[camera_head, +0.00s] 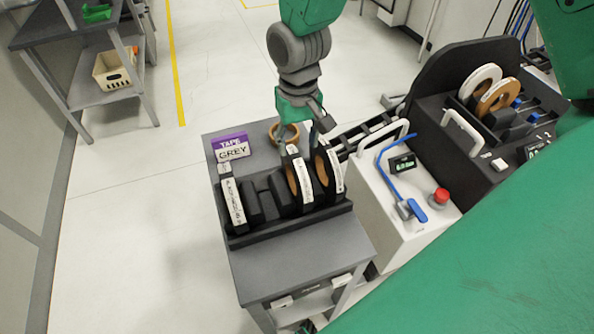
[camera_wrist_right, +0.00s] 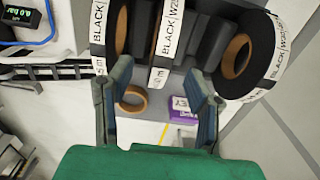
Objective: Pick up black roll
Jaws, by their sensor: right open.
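Several tape rolls with white labels stand upright in a black rack (camera_head: 240,238) on the grey table. The middle roll (camera_head: 300,176) and right roll (camera_head: 330,180) are close together; a third roll (camera_head: 233,205) stands at the left. In the wrist view, BLACK labels show on the left roll (camera_wrist_right: 99,30), middle roll (camera_wrist_right: 165,38) and right roll (camera_wrist_right: 272,60). My right gripper (camera_head: 301,138) is open and empty above the back of the middle and right rolls. Its spread fingers also show in the wrist view (camera_wrist_right: 161,92). My left gripper is not in view.
A white machine with a red button (camera_head: 440,195) stands close on the right. The table front (camera_head: 300,258) is clear.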

